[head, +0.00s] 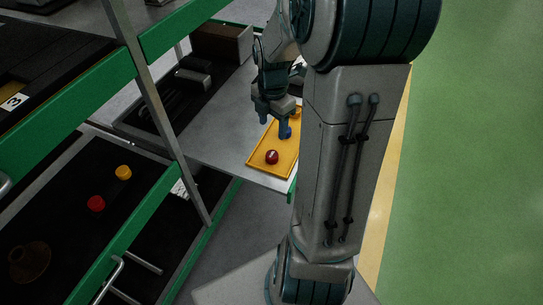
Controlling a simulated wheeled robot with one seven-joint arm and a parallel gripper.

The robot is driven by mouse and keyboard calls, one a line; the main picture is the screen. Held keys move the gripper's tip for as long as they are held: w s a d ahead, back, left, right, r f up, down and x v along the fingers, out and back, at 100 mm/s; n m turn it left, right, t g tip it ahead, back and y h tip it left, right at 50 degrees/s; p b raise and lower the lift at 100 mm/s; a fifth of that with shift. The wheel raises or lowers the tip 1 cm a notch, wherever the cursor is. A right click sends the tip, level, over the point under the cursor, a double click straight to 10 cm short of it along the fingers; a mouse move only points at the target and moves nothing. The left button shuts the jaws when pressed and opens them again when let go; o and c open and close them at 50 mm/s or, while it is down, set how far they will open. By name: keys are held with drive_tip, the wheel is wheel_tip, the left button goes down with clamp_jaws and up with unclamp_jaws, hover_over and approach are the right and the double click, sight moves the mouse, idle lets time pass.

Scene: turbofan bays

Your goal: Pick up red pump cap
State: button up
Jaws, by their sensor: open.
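A dark red round cap (271,157) sits in a yellow tray (256,168), near its front end. The tray lies on a grey work surface (215,145). A second red round piece (96,203) lies on the dark shelf at the lower left. I cannot tell from the picture which of the two is the pump cap. My gripper (274,126) points down over the tray, behind the red cap in the tray and apart from it. Its blue fingers are open, and I see nothing held between them. My arm hides the tray's right side.
A yellow cap (123,173) and a brown cone-shaped part (30,262) share the dark lower shelf (60,235). Green rails and a grey post (160,110) stand left of the work surface. A brown box (222,42) is at the back. Open green floor (480,150) lies right.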

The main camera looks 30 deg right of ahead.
drive_tip(key=b, duration=0.1)
hover_over(272, 154)
drive_tip(key=f, duration=0.6)
drive_tip(key=shift+w+d+f, duration=0.15)
drive_tip(key=shift+d+f, duration=0.05)
drive_tip(key=f, duration=0.2)
drive_tip(key=f+b, duration=0.1)
drive_tip(key=f, duration=0.2)
drive_tip(key=shift+s+a+f, duration=0.1)
drive_tip(key=shift+s+a, duration=0.1)
drive_tip(key=c, duration=1)
